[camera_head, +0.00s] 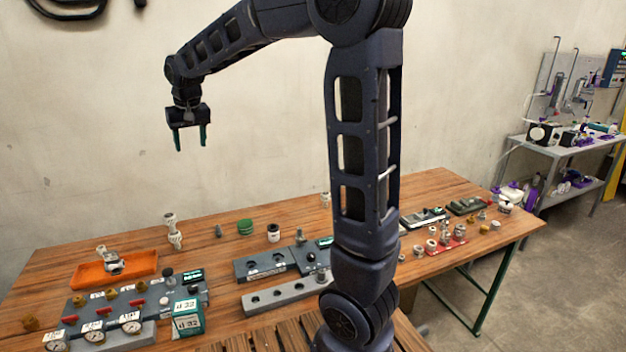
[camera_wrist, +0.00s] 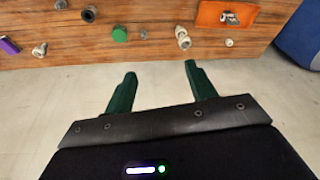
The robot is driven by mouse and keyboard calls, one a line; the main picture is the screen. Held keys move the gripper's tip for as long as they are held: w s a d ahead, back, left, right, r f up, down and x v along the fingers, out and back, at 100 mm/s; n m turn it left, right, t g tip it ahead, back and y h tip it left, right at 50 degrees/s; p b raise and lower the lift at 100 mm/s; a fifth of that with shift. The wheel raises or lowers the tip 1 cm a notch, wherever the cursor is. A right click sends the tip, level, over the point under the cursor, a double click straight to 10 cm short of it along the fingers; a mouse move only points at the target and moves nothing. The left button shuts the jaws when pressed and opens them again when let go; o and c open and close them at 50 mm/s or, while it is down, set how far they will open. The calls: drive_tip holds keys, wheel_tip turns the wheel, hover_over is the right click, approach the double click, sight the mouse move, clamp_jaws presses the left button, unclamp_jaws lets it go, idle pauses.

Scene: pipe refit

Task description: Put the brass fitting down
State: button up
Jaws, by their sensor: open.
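My gripper (camera_head: 190,148) is raised high above the back left of the table, in front of the wall. Its two green fingers are apart, with nothing between them; they also show empty in the wrist view (camera_wrist: 160,70). A brass-coloured fitting (camera_head: 30,323) lies on the wood at the table's front left. Other small brass-coloured pieces sit on the grey gauge board (camera_head: 140,306) and at the table's right end, one of them here (camera_head: 484,228). I cannot tell which one the task names. No brass fitting is clear in the wrist view.
The wooden table (camera_head: 210,232) holds an orange tray (camera_head: 85,277) with a metal valve in it, a green round piece (camera_head: 245,227), grey blocks with holes (camera_head: 285,296) and a red tray (camera_head: 445,247). A grey bench (camera_head: 560,149) stands at the right. Bare wood shows along the back left.

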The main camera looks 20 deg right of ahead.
drive_tip(key=s+d+r, duration=0.2)
drive_tip(key=s+d, duration=0.4)
drive_tip(key=d, duration=0.5)
drive_tip(key=s+d+f+m+t, duration=0.1)
drive_tip(key=s+d+f, duration=0.2)
drive_tip(key=s+d, duration=0.5)
drive_tip(key=s+d+f+m+h, duration=0.1)
drive_tip(key=s+d+f, duration=0.3)
drive_tip(key=s+d, duration=0.4)
drive_tip(key=s, duration=0.5)
drive_tip(key=shift+s+d+m+t, duration=0.25)
drive_tip(key=shift+m+t, duration=0.15)
